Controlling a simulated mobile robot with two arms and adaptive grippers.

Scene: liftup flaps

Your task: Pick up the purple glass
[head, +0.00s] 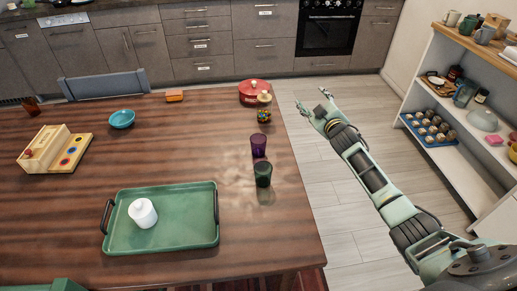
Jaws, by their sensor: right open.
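The purple glass (259,145) stands upright on the wooden table (60,210), near its right edge. A dark green glass (263,174) stands just in front of it, close to it. My right gripper (312,108) is open and empty. It is out over the floor to the right of the table, farther back than the purple glass and apart from it. My left gripper is not in view.
A green tray (185,240) with a white jar (142,213) lies at the front. A blue bowl (121,119) is farther left. A white shelf (415,85) stands at the right.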

